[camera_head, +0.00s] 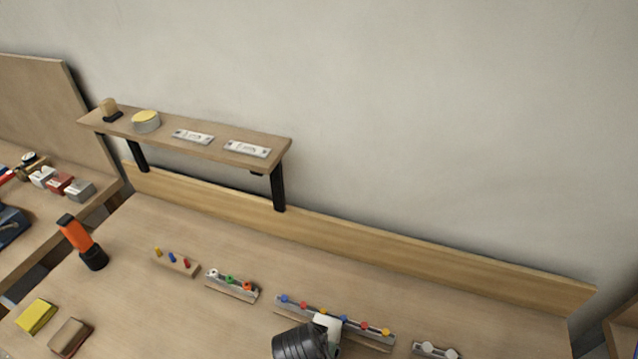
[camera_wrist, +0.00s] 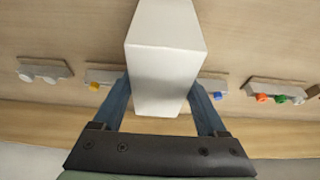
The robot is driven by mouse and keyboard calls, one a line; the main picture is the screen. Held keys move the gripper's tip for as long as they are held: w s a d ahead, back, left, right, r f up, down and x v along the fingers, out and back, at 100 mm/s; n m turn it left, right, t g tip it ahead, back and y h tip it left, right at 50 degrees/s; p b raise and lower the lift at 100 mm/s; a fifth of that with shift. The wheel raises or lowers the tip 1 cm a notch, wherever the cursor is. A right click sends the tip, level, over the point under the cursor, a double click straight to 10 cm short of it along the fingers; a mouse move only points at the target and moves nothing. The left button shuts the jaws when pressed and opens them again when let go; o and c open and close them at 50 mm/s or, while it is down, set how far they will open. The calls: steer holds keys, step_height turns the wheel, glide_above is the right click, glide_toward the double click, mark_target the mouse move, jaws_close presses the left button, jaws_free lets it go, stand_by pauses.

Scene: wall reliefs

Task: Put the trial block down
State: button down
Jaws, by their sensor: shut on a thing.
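The trial block, a plain white block (camera_wrist: 165,60), is held between the two blue-grey fingers of my gripper (camera_wrist: 163,92) in the wrist view. My gripper is shut on it. In the head view the white block (camera_head: 328,323) shows at the bottom middle, beside the dark end of my arm. It lies in front of a long rail with coloured knobs (camera_head: 362,324) and covers part of it. The bench top (camera_head: 190,315) is behind and below the block. I cannot tell how far the block is above it.
Shorter rails stand nearby, one with white, green and orange knobs (camera_head: 232,286) and one with pale knobs (camera_head: 436,350). A pegged wooden strip (camera_head: 175,263), an orange-and-black tool (camera_head: 82,243) and a yellow block (camera_head: 36,317) are at left. A raised shelf (camera_head: 215,150) stands behind. Bare bench lies left of centre.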

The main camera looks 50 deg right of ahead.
steer(key=shift+f, duration=0.55)
jaws_free()
steer(key=shift+f, duration=0.15)
